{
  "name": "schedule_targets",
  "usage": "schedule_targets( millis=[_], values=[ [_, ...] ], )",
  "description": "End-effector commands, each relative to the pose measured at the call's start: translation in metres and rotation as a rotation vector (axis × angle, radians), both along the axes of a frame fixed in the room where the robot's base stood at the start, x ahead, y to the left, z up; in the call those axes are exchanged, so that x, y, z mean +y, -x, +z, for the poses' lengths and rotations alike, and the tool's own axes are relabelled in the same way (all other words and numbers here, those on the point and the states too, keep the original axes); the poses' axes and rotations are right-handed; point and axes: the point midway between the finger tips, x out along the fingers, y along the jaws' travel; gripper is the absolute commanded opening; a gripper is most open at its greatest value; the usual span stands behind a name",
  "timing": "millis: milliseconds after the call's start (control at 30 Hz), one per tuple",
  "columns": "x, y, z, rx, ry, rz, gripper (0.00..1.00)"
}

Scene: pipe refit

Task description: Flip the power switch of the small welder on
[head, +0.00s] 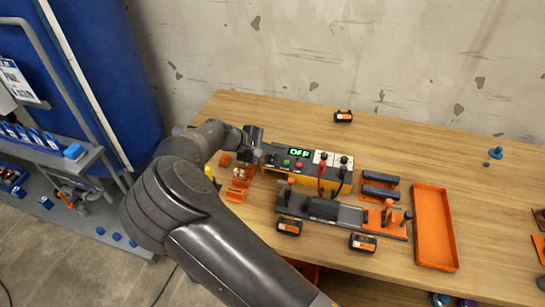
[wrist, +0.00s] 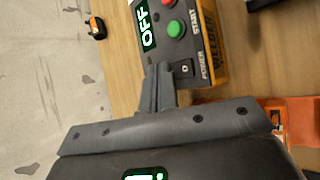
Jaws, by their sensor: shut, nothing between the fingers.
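The small welder (head: 318,177) stands on the wooden table, a yellow and dark box with a display reading OFF. In the wrist view its panel shows the OFF display (wrist: 146,27), a red and a green button, and a black power switch (wrist: 184,69) beside the word POWER. My gripper (wrist: 158,75) is shut and empty, its fingertips close beside the switch. I cannot tell whether they touch it. In the head view my gripper (head: 257,150) is at the welder's left end, and my arm hides part of the table's left side.
An orange tray (head: 434,228) lies on the right of the table. A clamp fixture (head: 345,212) with orange-handled clamps lies in front of the welder. Orange parts (head: 238,185) lie near my wrist. A small black and orange block (head: 343,116) sits behind. Red and black leads plug into the welder.

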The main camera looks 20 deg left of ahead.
Motion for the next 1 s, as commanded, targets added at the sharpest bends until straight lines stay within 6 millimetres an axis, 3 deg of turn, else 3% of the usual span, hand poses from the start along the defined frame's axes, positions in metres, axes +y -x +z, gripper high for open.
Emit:
schedule_targets(
  millis=[1000],
  values=[
    [0.0000,-0.0012,-0.0086,0.000,0.000,0.000,0.00]
  ],
)
